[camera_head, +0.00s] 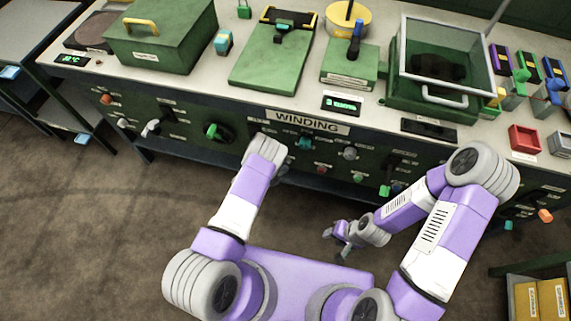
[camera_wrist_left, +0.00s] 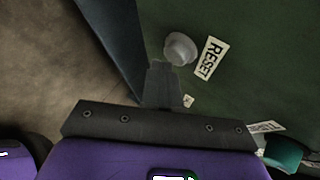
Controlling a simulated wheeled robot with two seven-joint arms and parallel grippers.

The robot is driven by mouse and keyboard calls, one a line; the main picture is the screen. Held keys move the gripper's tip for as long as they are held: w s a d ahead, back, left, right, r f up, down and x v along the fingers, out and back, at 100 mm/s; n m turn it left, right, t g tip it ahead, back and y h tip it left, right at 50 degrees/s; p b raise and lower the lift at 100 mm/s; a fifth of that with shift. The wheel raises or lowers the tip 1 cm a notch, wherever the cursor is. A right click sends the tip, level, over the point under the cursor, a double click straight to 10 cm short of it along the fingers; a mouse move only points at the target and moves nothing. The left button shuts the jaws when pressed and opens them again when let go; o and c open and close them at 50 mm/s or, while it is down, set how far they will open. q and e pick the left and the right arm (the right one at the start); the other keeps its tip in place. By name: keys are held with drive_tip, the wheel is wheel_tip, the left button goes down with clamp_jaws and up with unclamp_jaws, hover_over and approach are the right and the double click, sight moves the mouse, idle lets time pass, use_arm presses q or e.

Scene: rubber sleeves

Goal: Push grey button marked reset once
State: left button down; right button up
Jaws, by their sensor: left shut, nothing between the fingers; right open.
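My right gripper (camera_head: 341,238) is open and empty, low in front of the bench.
The panel front also carries a green knob (camera_head: 214,132), a teal knob (camera_head: 305,143) and a grey knob (camera_head: 349,153). A teal control (camera_wrist_left: 284,154) shows near the gripper in the wrist view. Green machines and a lidded box (camera_head: 160,35) stand on the bench top.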

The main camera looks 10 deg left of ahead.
use_arm(q)
drive_tip(key=shift+w, duration=0.4)
idle(0.5)
drive_tip(key=shift+s, duration=0.8)
drive_tip(key=shift+s, duration=0.1)
drive_tip(key=s+p, duration=0.2)
drive_tip(key=s, duration=0.2)
drive_tip(key=shift+s+a+p, duration=0.1)
drive_tip(key=shift+s+p, duration=0.25)
drive_tip(key=shift+s, duration=0.05)
idle(0.7)
